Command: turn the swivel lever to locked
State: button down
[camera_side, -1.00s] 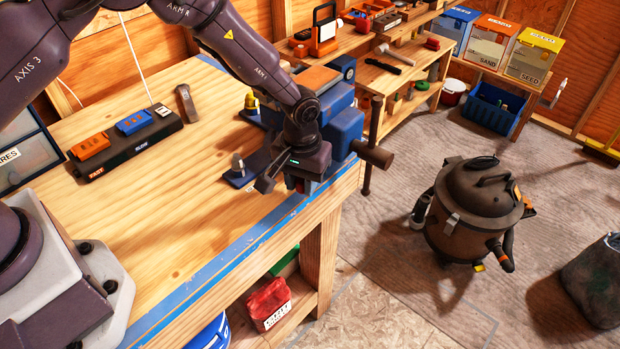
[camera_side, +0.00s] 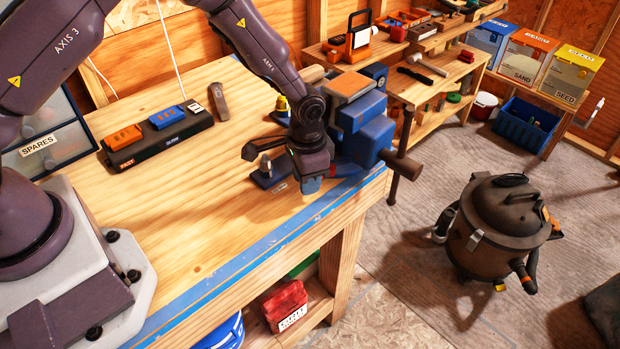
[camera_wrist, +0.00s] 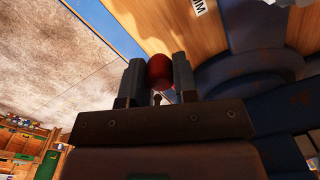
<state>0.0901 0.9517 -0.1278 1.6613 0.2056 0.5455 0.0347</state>
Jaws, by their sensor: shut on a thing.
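My gripper (camera_wrist: 158,75) is shut on a red rounded knob (camera_wrist: 159,70), which sits between the two fingers in the wrist view. I take it as the end of the swivel lever; a small bit of shaft shows below it. The blue vise (camera_side: 375,138) stands at the bench's front right corner. In the side view my gripper (camera_side: 311,186) is low over the bench, just left of the vise body. The knob is hidden there. The vise's round blue base (camera_wrist: 245,75) is right of the fingers in the wrist view. No locked mark is readable.
A bolt stands on a dark blue base lug (camera_side: 266,172) left of my gripper. The vise's brown handle (camera_side: 402,165) sticks out to the right. A black switch box (camera_side: 160,135) lies on the bench (camera_side: 215,190), whose middle is clear. A shop vacuum (camera_side: 500,235) stands on the floor.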

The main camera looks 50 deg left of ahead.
jog(key=shift+w+d+r, duration=0.1)
jog(key=shift+w+d, duration=0.05)
jog(key=shift+w, duration=0.05)
dwell(0.3)
jog(key=c, duration=0.9)
grip_release()
jog(key=shift+s, duration=0.1)
notch_tip(320, 180, up, 13)
jog(key=shift+f, duration=0.1)
